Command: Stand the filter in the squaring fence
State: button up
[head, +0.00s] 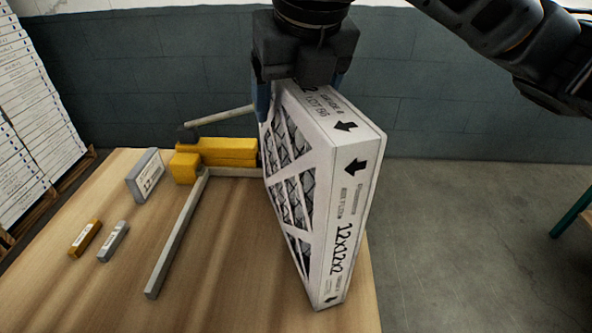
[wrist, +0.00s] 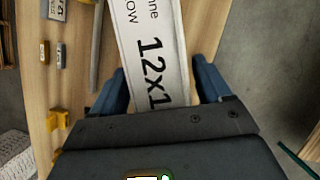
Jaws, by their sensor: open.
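The filter (head: 318,200) is a white cardboard-framed panel marked 12x12x2, with grey pleats behind diagonal strips. It stands on edge on the table, and its printed edge shows between my fingers in the wrist view (wrist: 148,50). My gripper (head: 302,92) is open at the filter's top far end, with blue fingers astride its thickness. The wrist view shows a gap beside the fingers (wrist: 160,88). The squaring fence has a long grey bar (head: 176,235) to the left of the filter and a cross bar (head: 235,172) running behind it. Whether the filter touches the cross bar is hidden.
A yellow clamp-like block (head: 205,158) with a rod and dark knob sits at the fence corner. The wooden table (head: 235,285) ends just right of the filter.

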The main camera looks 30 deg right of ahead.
jog(key=shift+c, duration=0.3)
grip_shut()
dwell(0.5)
jog(key=shift+r, duration=0.15)
